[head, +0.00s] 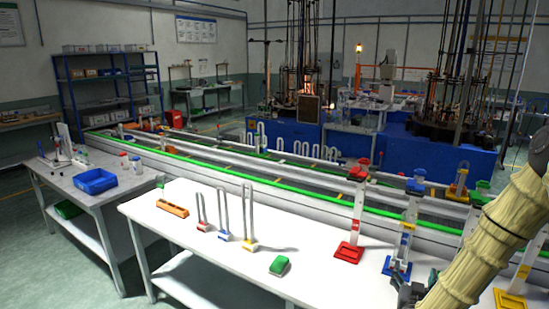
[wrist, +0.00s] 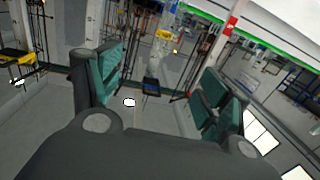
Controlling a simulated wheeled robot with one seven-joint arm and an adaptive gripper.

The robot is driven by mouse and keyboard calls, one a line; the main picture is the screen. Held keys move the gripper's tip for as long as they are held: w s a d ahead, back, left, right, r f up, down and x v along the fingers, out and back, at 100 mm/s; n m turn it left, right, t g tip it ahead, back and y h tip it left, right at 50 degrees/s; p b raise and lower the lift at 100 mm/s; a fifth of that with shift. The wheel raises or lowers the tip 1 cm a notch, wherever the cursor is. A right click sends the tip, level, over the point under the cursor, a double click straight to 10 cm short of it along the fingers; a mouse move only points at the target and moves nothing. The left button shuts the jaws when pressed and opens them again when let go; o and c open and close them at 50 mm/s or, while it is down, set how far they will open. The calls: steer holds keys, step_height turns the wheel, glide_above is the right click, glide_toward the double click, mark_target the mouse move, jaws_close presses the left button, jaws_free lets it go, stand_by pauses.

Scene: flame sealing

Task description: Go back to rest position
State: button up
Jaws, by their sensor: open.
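My gripper (wrist: 158,92) is open in the wrist view, its green-padded fingers wide apart with nothing between them. In the head view my arm comes in at the lower right in a pale ribbed sleeve. Dark gripper parts (head: 405,292) show at its lower end, beside the blue-footed stand (head: 398,268) near the table's right end. How far apart they are I cannot tell. The wrist view is tilted and shows the floor and distant equipment beyond the fingers.
The white table (head: 215,258) holds an orange rack (head: 172,209), upright glass tubes on small coloured bases (head: 224,236), a green block (head: 279,265) and a red-footed stand (head: 348,252). A green-edged conveyor (head: 270,180) runs behind. A blue tray (head: 94,181) sits on the left table.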

steer(key=s+a+f+n+g+y+b, duration=0.15)
steer(key=s+a+f, duration=0.3)
steer(key=f, duration=0.45)
steer(key=s+a+f+n+g+y+b, duration=0.1)
steer(key=s+a+f+g+y+b, duration=0.2)
steer(key=s+f, duration=0.45)
steer(key=s+a+f+n+g+y, duration=0.1)
steer(key=s+a+f+g+y, duration=0.3)
steer(key=f, duration=0.6)
steer(key=s+a+f+g+b, duration=0.1)
steer(key=s+f, duration=0.3)
steer(key=s, duration=0.4)
steer(key=s+a+f+g+b, duration=0.1)
steer(key=s+a+f+g, duration=0.2)
steer(key=s, duration=0.6)
steer(key=s+a+f+g+h+b, duration=0.1)
steer(key=s+a+f+g+b, duration=0.1)
steer(key=s+f, duration=0.4)
steer(key=s+n+g, duration=0.1)
steer(key=s, duration=0.1)
steer(key=shift+s+a+f, duration=0.25)
steer(key=shift+s+a, duration=0.1)
